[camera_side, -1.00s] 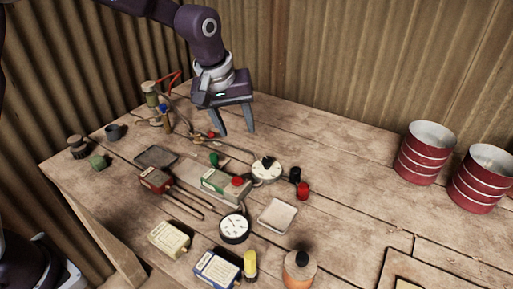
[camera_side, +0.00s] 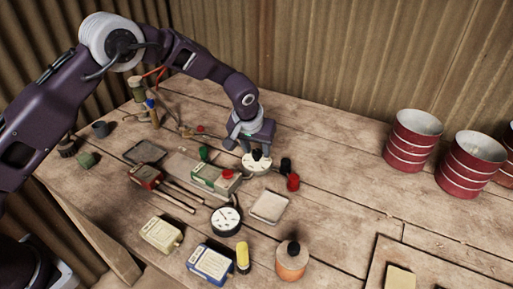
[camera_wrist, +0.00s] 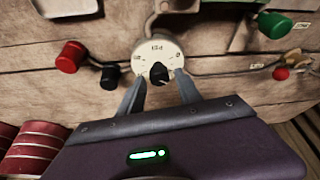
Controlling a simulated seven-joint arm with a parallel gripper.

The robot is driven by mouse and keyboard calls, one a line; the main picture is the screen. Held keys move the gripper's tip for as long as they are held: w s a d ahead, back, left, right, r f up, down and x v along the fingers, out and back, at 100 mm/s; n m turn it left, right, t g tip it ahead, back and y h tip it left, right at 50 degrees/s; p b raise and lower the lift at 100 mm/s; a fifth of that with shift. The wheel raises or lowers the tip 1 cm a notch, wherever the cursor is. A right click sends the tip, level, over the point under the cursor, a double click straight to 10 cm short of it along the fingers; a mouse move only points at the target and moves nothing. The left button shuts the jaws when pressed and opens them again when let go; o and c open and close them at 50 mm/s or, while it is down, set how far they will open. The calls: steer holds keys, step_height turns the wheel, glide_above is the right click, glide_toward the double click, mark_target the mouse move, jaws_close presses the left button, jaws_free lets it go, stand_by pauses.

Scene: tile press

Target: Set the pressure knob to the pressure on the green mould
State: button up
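The black pressure knob (camera_wrist: 159,73) sits on a round white dial (camera_wrist: 155,50) marked "PSI". The other dial marks are too small to read. My gripper (camera_wrist: 161,76) has its fingers apart, one on each side of the knob, with small gaps visible. In the side view my gripper (camera_side: 257,147) points down over the dial (camera_side: 257,165), and the black knob (camera_side: 257,154) shows just below it. A box with a green label (camera_side: 208,176), seemingly the green mould, lies left of the dial. Its writing is not legible.
A black (camera_side: 285,165) and a red knob (camera_side: 293,182) stand right of the dial. A round gauge (camera_side: 225,217) and a square pale plate (camera_side: 269,207) lie in front. Red-label (camera_side: 146,176), cream (camera_side: 161,234) and blue-label boxes (camera_side: 211,264) lie left and front. Red cans (camera_side: 412,145) stand right.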

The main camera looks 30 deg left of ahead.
jaws_close()
steer(key=shift+m, duration=0.3)
steer(key=m+h, duration=0.2)
steer(key=m, duration=0.2)
steer(key=shift+a+m, duration=0.15)
steer(key=shift+m, duration=0.25)
steer(key=m+h, duration=0.1)
steer(key=m, duration=0.1)
steer(key=m+g+h, duration=0.1)
steer(key=m, duration=0.2)
steer(key=shift+m, duration=0.4)
steer(key=shift+o, duration=1.6)
jaws_free()
